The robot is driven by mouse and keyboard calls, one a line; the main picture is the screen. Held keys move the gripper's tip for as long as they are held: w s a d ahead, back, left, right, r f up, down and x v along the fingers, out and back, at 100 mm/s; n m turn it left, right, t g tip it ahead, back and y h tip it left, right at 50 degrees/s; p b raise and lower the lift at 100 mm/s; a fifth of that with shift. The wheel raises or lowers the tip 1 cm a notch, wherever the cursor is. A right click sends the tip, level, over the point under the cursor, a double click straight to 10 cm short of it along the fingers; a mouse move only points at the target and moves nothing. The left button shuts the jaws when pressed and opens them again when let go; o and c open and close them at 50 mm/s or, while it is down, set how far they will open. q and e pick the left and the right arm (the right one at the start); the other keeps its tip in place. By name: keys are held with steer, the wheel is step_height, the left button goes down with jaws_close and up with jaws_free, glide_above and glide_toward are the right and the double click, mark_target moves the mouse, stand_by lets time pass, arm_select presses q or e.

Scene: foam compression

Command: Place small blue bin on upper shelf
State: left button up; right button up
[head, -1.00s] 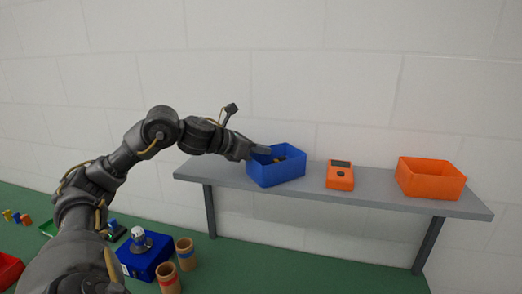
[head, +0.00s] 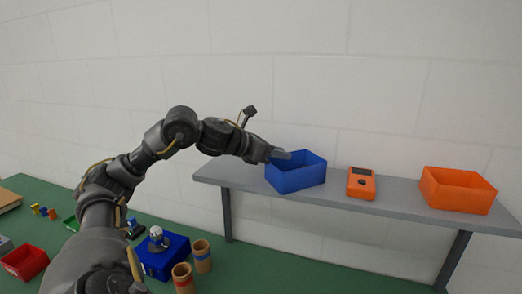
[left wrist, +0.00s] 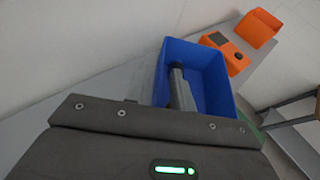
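The small blue bin (head: 297,180) sits upright on the left part of the grey wall shelf (head: 405,206); I see no clear gap beneath it. My left gripper (head: 282,155) is at the bin's left side, with a finger reaching over the rim. In the left wrist view the blue bin (left wrist: 213,75) shows from above, with one grey finger (left wrist: 181,90) inside it. The other finger and the near wall are hidden behind the gripper body, so I cannot tell whether it grips the wall. My right gripper is not in view.
An orange device (head: 361,184) and an orange bin (head: 457,191) stand to the right on the shelf. Below, on the green table (head: 290,265), are a larger blue box (head: 165,262), cardboard tubes (head: 202,256) and a red bin (head: 25,263). Shelf space between bin and device is narrow.

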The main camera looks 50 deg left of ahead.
arm_select(q)
steer(key=b+v, duration=0.8)
steer(key=v, duration=0.3)
steer(key=shift+s+b, duration=0.15)
steer(key=shift+b, duration=0.25)
